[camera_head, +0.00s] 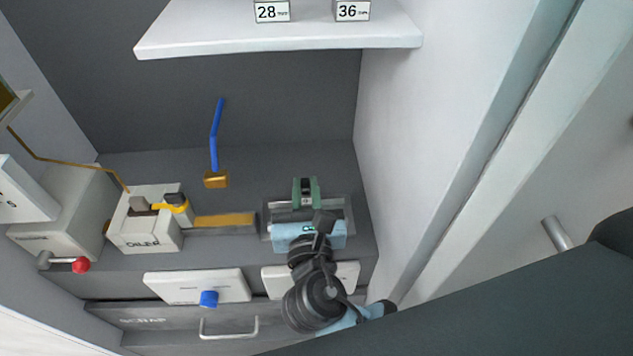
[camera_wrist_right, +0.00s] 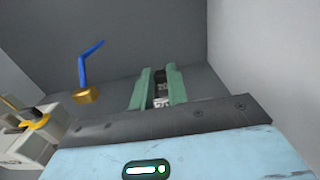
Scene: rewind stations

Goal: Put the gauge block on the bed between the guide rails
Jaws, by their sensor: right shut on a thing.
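My right gripper (camera_head: 305,183) has a light-blue body and green fingers. It is over the right part of the station deck, beside the right wall. In the right wrist view its fingers (camera_wrist_right: 160,75) are shut on a small dark block with a pale marked face, the gauge block (camera_wrist_right: 160,88). Most of the block is hidden between the fingers. A grey fixture (camera_head: 348,212) shows around and under the gripper, probably the bed with its guide rails. The hand hides much of it, and I cannot tell whether the block touches it. My left gripper is not in view.
The oiler box (camera_head: 150,240) stands left, with an orange strip (camera_head: 225,220) running right from it. A blue-handled brass tool (camera_head: 216,178) stands behind. A white shelf (camera_head: 280,38) with 28 and 36 labels is above. The right wall (camera_head: 430,130) is close. A scrap drawer (camera_head: 180,322) is in front.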

